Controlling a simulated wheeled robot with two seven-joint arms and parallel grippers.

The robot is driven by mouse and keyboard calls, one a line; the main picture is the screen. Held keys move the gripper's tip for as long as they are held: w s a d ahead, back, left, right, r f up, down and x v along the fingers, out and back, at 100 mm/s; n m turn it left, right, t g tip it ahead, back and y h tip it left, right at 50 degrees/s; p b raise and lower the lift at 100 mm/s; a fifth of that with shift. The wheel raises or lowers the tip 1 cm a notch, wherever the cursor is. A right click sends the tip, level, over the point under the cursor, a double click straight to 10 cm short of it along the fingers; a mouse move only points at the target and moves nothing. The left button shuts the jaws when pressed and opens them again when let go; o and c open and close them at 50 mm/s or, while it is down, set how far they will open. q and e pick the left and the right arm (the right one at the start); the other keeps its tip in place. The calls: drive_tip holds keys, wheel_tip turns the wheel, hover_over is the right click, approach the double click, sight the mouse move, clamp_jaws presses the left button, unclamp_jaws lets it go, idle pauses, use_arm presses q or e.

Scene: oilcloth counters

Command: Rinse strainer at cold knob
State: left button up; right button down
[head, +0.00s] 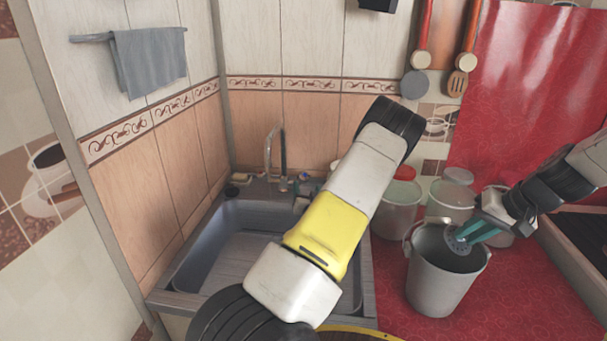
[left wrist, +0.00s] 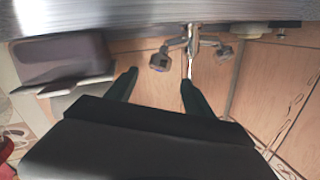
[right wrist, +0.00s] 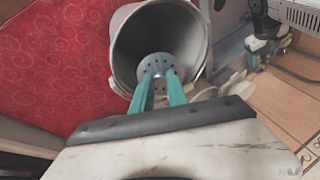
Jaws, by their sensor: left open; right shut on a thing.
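The strainer (head: 457,245), a dark disc with holes, is at the mouth of a grey bucket (head: 437,288). My right gripper (head: 470,233) is shut on it with teal fingers; the disc (right wrist: 156,68) shows at the fingertips in the right wrist view. The tap (head: 268,152) stands behind the sink (head: 215,255). In the left wrist view two tap knobs (left wrist: 159,62) (left wrist: 222,51) flank the spout (left wrist: 190,62); I cannot tell which is cold. My left gripper (left wrist: 158,82) is open and empty close to the first knob. In the head view my left arm mostly hides this gripper.
A grey towel (head: 150,62) hangs on the left wall, and utensils (head: 458,82) hang at the back. The sink basin looks empty where visible.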

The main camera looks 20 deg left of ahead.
sight(304, 179)
use_arm(q)
drive_tip(key=x, duration=1.2)
drive_tip(key=shift+d+r, duration=0.1)
drive_tip(key=shift+r, duration=0.05)
